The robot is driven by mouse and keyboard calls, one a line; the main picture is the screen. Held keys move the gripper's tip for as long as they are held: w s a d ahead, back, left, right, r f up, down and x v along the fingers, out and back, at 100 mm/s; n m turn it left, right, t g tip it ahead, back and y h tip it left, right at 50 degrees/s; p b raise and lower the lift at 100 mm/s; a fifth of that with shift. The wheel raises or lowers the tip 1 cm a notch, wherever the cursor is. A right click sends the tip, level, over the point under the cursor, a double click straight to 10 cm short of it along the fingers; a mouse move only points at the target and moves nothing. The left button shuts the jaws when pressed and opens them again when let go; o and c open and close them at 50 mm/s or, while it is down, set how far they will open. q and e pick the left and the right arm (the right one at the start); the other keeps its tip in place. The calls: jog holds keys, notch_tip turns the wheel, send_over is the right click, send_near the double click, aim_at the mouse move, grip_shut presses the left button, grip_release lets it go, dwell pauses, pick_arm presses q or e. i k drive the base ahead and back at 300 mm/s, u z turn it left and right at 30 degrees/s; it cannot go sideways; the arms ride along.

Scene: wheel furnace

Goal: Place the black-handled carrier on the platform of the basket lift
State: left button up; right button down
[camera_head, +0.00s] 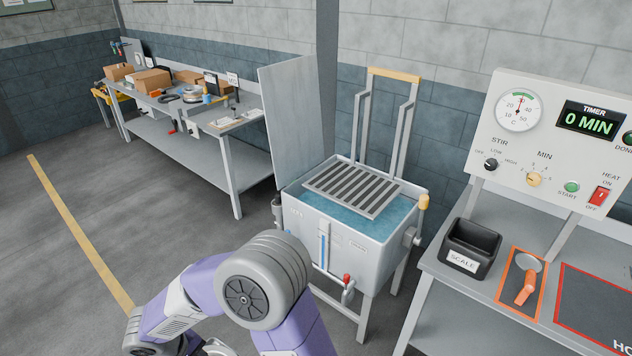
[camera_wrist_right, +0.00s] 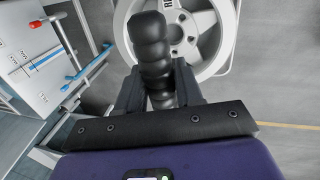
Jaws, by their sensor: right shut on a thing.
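In the right wrist view my right gripper (camera_wrist_right: 160,88) is shut on the ribbed black handle (camera_wrist_right: 152,50) of the carrier. A light grey spoked wheel (camera_wrist_right: 203,62) shows below the handle, with a pale carrier frame (camera_wrist_right: 236,40) around it. In the head view the basket lift's slatted platform (camera_head: 352,188) sits at the top of the water tank (camera_head: 345,238), under its upright frame (camera_head: 394,75). The platform is empty. My right gripper is not clear in the head view. My left gripper is not in view.
A metal lid (camera_head: 292,120) stands up at the tank's left. A red-handled tap (camera_head: 347,280) sticks out in front, also seen in the wrist view (camera_wrist_right: 31,22). The control panel (camera_head: 550,140) and bench with black bin (camera_head: 470,248) are to the right. Floor at left is clear.

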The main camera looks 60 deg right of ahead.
aim_at(345, 184)
jog(key=z, duration=0.25)
jog(key=i, duration=0.95)
jog(key=z, duration=1.1)
jog(key=i, duration=0.65)
jog(key=z, duration=0.65)
